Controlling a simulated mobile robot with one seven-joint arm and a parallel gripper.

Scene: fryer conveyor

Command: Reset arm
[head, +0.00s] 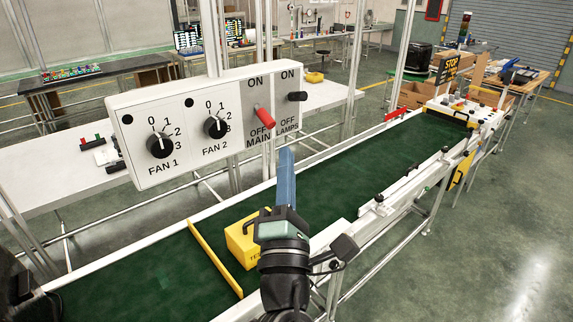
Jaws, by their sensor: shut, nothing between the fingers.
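My gripper (286,158) is in the middle of the head view, with its long blue fingers shut and pointing up. No object shows between them. My wrist and arm (285,262) rise from the bottom edge of the picture. The fingertips appear just below the right end of the white control panel (190,172); I cannot tell the gap in depth. The panel carries a FAN 1 knob (160,146), a FAN 2 knob (215,127), a red MAIN lever (265,118) and a black LAMPS lever (298,96).
A green conveyor belt (335,170) runs behind my arm. A yellow box (241,242), partly hidden by my wrist, and a yellow bar (215,258) are on it. White tables lie behind; floor at right is clear.

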